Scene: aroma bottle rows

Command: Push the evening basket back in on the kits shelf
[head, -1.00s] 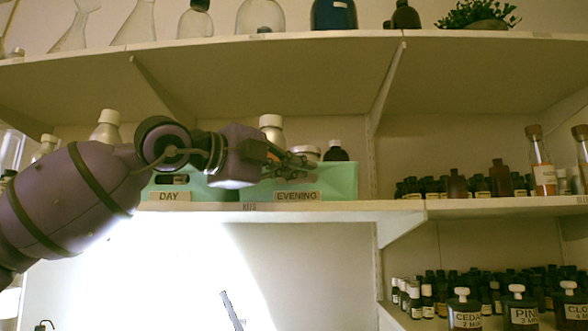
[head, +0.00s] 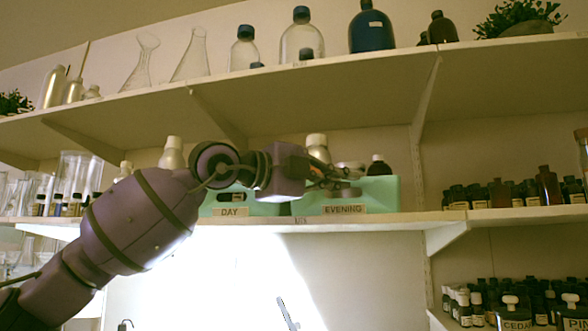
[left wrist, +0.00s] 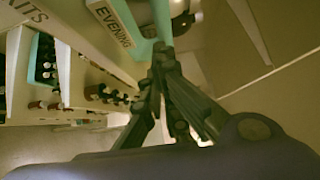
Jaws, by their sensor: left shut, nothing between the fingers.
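The evening basket (head: 384,195) is a mint-green bin with an "EVENING" label on its front. It stands on the kits shelf (head: 385,219), right of the similar day basket (head: 237,206). Bottles and a jar show above its rim. My left gripper (head: 347,188) is in front of the evening basket's upper edge, over its left part. In the left wrist view my left gripper (left wrist: 160,52) is shut and empty, with its fingertips close to the evening basket (left wrist: 160,18). I cannot tell whether they touch. My right gripper is not in view.
An upper shelf (head: 330,78) holding flasks and bottles overhangs the baskets. A shelf bracket (head: 425,95) comes down right of the evening basket. Small dark bottles (head: 480,196) stand further right, and labelled bottles (head: 514,312) stand lower right.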

